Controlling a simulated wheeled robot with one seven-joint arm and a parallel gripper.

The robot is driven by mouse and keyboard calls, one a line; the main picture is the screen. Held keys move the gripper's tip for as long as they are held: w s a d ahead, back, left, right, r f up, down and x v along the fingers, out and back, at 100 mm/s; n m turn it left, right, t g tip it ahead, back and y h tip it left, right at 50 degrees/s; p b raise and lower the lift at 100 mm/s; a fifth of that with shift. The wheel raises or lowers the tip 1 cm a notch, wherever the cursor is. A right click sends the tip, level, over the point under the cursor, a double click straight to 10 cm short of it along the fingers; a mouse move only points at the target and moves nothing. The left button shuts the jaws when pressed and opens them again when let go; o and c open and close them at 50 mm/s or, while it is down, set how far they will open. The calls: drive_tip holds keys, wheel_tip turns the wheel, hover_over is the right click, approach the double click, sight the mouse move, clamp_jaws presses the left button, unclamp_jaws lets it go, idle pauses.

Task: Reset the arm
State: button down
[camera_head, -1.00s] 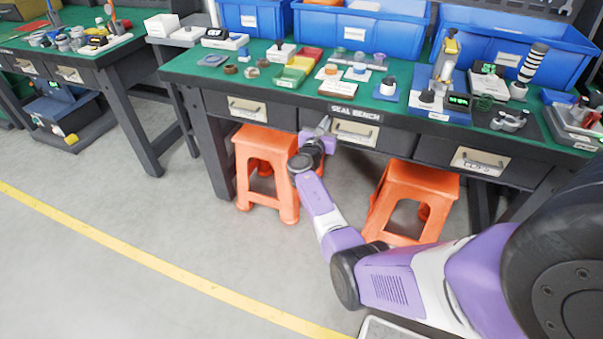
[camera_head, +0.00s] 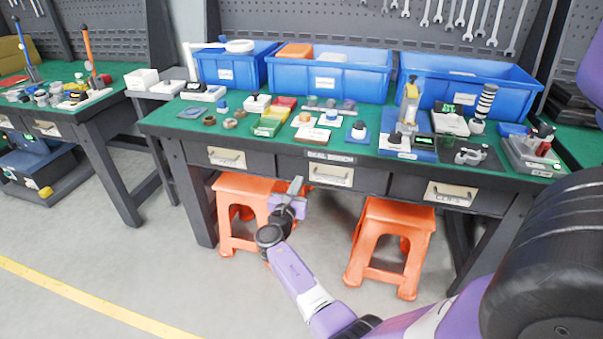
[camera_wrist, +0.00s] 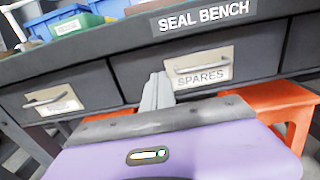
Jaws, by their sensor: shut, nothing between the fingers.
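My purple arm reaches out from the lower right in the head view. My gripper (camera_head: 296,186) is shut and empty, in front of the bench's drawer row and below the tabletop edge. From these views I cannot tell whether the fingertips touch the drawer front. The seal bench (camera_head: 262,152) has a green top and dark drawer fronts.
Orange stools (camera_head: 228,188) and (camera_head: 398,212) stand under the bench. Small parts, trays and instruments cover the benchtop, with blue bins (camera_head: 330,78) behind. Another workbench (camera_head: 92,120) stands at left. The grey floor (camera_head: 130,262) at left is clear, with a yellow line (camera_head: 90,303).

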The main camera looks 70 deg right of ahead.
drive_tip(key=shift+s+a, duration=0.2)
drive_tip(key=shift+a, duration=2.1)
